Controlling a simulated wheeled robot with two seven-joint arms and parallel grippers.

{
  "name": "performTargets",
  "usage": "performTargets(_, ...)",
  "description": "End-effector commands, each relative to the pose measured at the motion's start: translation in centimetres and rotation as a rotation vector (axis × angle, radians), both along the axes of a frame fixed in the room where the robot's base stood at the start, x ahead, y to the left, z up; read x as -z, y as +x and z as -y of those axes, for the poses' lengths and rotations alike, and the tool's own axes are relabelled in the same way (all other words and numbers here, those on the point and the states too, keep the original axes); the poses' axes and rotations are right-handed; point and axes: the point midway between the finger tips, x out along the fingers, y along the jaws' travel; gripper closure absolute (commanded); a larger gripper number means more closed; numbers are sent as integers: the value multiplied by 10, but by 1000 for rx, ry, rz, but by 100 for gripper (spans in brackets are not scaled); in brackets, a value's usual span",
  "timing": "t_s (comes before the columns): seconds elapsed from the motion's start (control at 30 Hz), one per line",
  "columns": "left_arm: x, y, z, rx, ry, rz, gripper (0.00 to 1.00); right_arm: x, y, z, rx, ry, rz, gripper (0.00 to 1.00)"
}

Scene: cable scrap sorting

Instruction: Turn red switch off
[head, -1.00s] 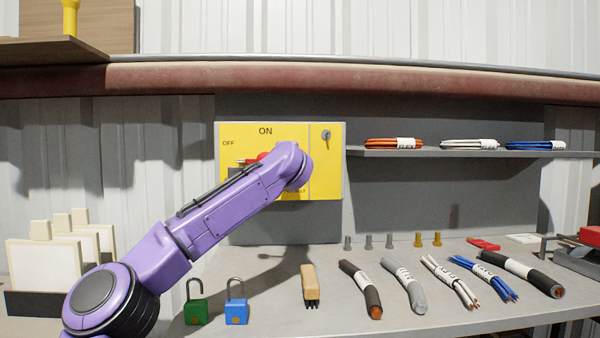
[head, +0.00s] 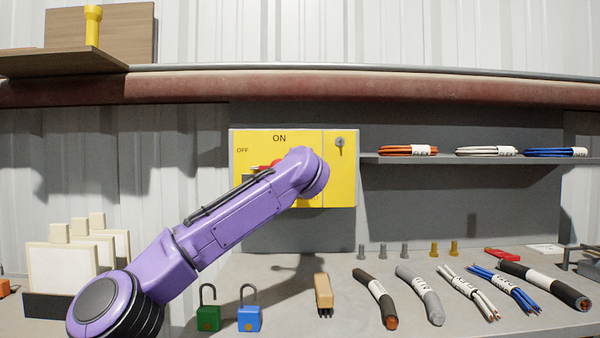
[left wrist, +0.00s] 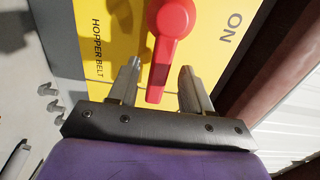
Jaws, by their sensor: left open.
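The red switch (head: 276,163) is on a yellow panel (head: 340,180) marked ON and OFF. My left arm hides most of it in the head view. In the left wrist view the red switch (left wrist: 172,22) shows a round hub and a handle. My left gripper (left wrist: 159,66) is open, its two fingers pointing towards the panel. The handle's free end appears between the fingers, with space on both sides. I cannot tell how deep it sits between them. The left fingers are mostly hidden behind my wrist in the head view. My right gripper is not in view.
A green padlock (head: 208,317) and a blue padlock (head: 249,318) stand on the bench, beside a brush (head: 324,293). Several cable pieces lie to the right. A shelf (head: 450,158) with cable bundles is right of the panel, which has a keyhole (head: 339,142).

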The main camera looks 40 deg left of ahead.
Motion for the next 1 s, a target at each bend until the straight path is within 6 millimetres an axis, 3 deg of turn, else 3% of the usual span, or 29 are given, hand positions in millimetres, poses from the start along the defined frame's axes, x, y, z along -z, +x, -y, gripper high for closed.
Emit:
performTargets(0.2, 2, -40, 34, 1, 2, 2, 51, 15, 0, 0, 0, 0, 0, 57)
performTargets(0.33, 1, -53, 46, 0, 2, 1, 51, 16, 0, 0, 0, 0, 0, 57)
performTargets(1.0, 0, -58, 49, -1, 0, 0, 51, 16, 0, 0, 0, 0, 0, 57)
